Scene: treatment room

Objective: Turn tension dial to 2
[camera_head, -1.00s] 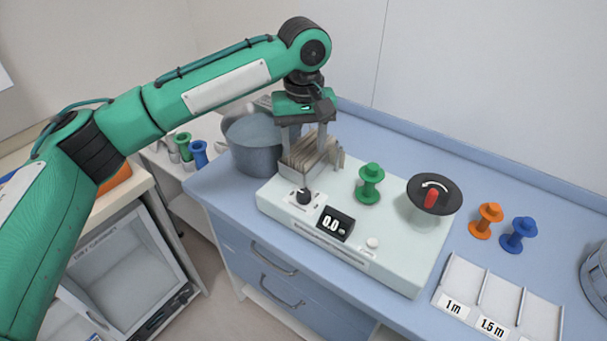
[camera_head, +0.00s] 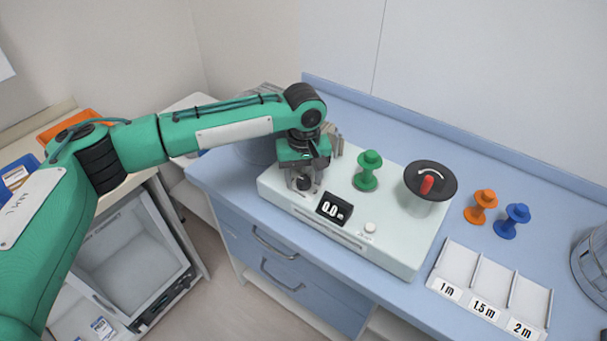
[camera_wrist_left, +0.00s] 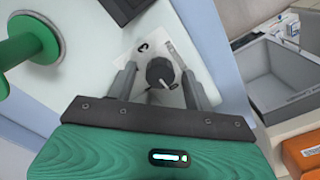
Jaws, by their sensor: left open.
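The tension dial (camera_wrist_left: 160,72) is a small black knob on a white scale plate on the pale machine (camera_head: 390,240). My left gripper (camera_head: 304,187) points down over the dial, with its fingers open on either side of it. In the left wrist view the open left gripper (camera_wrist_left: 160,84) has a finger to each side of the dial, with gaps visible. In the head view the dial is largely hidden by the gripper. My right gripper is not in view.
Orange (camera_head: 481,207) and blue (camera_head: 512,220) spools stand to the right, behind a tray (camera_head: 474,263) labelled 1m, 1.5m and 2m.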

